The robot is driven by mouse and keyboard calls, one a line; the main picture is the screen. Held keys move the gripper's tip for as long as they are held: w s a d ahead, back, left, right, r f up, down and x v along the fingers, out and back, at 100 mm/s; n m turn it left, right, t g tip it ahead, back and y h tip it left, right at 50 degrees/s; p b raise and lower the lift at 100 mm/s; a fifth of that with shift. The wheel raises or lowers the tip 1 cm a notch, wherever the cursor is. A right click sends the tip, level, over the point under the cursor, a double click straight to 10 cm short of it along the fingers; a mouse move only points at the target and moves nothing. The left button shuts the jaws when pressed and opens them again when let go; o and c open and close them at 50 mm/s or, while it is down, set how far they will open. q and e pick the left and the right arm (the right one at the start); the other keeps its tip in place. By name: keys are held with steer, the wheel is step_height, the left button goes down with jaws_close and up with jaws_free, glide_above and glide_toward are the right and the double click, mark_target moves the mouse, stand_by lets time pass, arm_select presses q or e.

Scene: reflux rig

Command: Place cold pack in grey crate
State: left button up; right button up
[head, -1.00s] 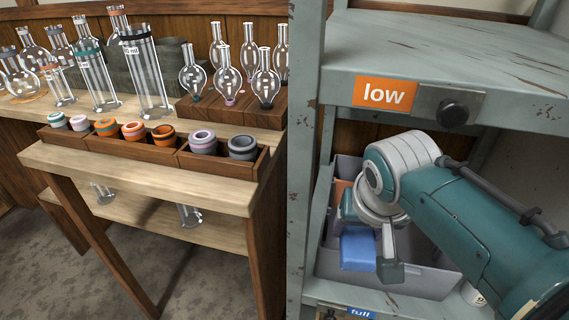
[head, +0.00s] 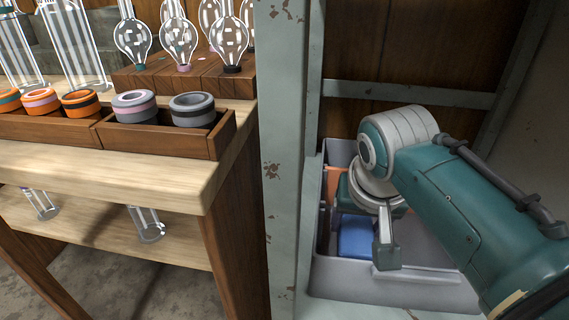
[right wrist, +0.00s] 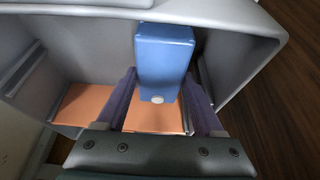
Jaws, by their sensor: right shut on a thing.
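The blue cold pack (head: 357,237) is a block held in my right gripper (head: 366,226). In the right wrist view the cold pack (right wrist: 164,55) sits between the two dark fingers of the gripper (right wrist: 161,78), with a pale round spot on its near end. The grey crate (head: 400,285) stands on the shelf, and the pack is over or within its opening. Whether the pack touches the crate's floor cannot be told. The crate's grey wall (right wrist: 232,50) shows around the pack in the wrist view. My left gripper is not in view.
Orange surfaces (right wrist: 84,106) lie inside the crate under the fingers. The shelf's grey post (head: 286,170) stands just left of the crate. Further left is a wooden bench (head: 130,170) with glass flasks and a rack of coloured rings (head: 192,108).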

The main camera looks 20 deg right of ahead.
mark_target(357, 232)
steer(key=shift+f+b, duration=0.65)
steer(key=shift+f, duration=0.9)
steer(key=shift+f, duration=0.1)
steer(key=shift+f, duration=0.1)
steer(key=o, duration=1.3)
steer(key=shift+c, duration=0.2)
